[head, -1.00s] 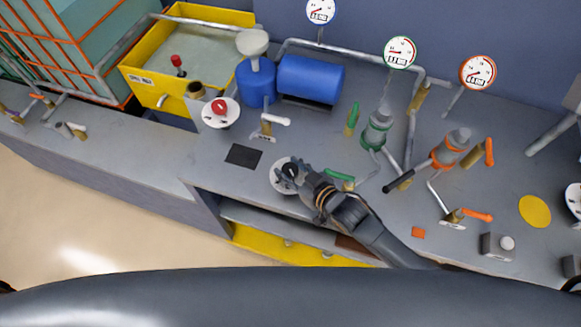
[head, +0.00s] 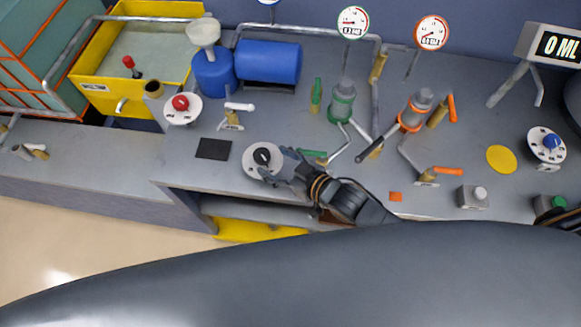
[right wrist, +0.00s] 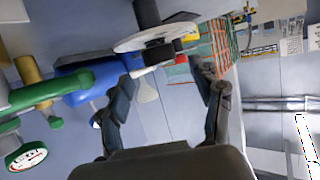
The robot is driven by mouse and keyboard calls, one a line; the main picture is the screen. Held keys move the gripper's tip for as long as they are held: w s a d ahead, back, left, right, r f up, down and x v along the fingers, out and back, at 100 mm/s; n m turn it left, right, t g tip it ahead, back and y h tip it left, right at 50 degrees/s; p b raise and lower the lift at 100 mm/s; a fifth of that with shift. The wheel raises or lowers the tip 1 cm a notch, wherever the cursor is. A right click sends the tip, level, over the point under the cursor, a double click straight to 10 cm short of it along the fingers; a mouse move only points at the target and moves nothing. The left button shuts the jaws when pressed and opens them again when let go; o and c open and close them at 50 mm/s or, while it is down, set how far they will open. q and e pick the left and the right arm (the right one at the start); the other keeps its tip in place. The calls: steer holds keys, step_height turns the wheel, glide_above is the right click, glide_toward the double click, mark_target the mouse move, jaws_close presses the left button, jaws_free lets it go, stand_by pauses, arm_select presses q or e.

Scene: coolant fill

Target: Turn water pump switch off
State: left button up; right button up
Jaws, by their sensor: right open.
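A round white dial with a black knob (head: 262,156) stands on the grey bench in the head view. It also shows in the right wrist view as a white disc (right wrist: 156,37) with a dark knob, just beyond the fingertips. My right gripper (head: 279,166) is at the right edge of this dial, open and empty, with the knob in clear sight. In the right wrist view its two fingers (right wrist: 165,78) are spread apart. Other dials carry a red knob (head: 181,103) and a blue knob (head: 549,141). I cannot read which is the water pump switch. My left gripper is out of view.
A blue tank (head: 268,62) and a yellow basin (head: 98,94) stand at the back left. Green valve handle (head: 313,153), orange valve handle (head: 446,171) and pipes stand close to my right arm. A black square (head: 213,148) marks flat bench left of the dial.

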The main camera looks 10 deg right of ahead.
steer(key=v, duration=0.6)
steer(key=shift+s, duration=0.15)
stand_by(0.3)
